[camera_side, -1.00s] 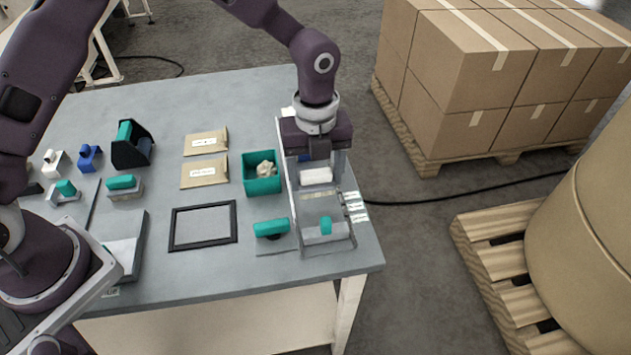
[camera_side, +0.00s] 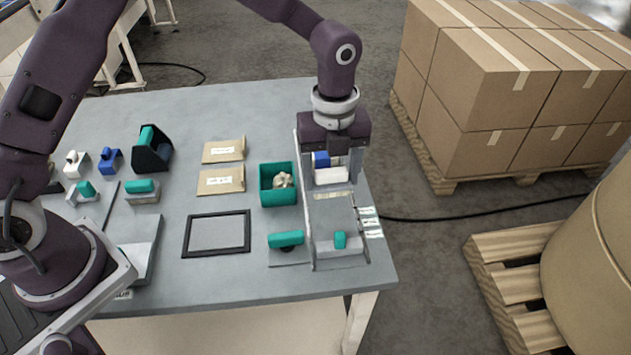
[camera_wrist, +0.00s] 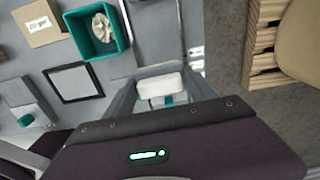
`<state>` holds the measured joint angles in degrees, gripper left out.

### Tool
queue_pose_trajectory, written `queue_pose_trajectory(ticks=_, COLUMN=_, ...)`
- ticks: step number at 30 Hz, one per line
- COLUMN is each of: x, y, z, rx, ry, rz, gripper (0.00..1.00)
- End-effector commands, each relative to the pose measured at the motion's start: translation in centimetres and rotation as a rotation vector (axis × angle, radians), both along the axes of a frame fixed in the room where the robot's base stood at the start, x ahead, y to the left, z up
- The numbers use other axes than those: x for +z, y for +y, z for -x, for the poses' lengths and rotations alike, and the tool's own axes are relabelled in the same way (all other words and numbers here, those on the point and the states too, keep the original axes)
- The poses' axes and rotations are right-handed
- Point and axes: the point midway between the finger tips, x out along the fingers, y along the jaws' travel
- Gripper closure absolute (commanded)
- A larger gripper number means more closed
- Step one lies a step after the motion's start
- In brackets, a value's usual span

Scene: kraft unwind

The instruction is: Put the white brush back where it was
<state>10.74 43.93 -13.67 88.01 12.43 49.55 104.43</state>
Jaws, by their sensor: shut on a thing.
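The white brush (camera_side: 330,175) is a pale block between the fingers of my gripper (camera_side: 333,180), which is shut on it. It is over the far part of a long grey tray-like stand (camera_side: 335,212) at the table's right side. In the wrist view the white brush (camera_wrist: 160,85) sits between the two grey fingers of my gripper (camera_wrist: 162,90). A small blue thing (camera_side: 321,158) shows just behind the brush; I cannot tell whether they touch. The brush's underside is hidden, so I cannot tell whether it touches the stand.
A teal bin (camera_side: 279,199) with crumpled paper stands left of the stand. A teal-handled thing (camera_side: 286,240) lies near the stand's front left, and a teal piece (camera_side: 340,239) sits at its front end. A black frame (camera_side: 217,252) lies further left. White labels (camera_side: 370,222) edge the right side.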

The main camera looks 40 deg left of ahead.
Motion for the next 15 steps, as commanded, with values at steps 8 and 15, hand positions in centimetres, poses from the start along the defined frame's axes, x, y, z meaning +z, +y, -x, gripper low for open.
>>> queue_pose_trajectory(ticks=8, x=0.7, y=9.7, z=-5.4, rx=0.337, ry=-0.004, rz=-0.001, gripper=0.73)
queue_pose_trajectory(ticks=15, x=1.4, y=20.4, z=-8.2, rx=0.67, ry=-0.001, rz=0.001, gripper=0.73)
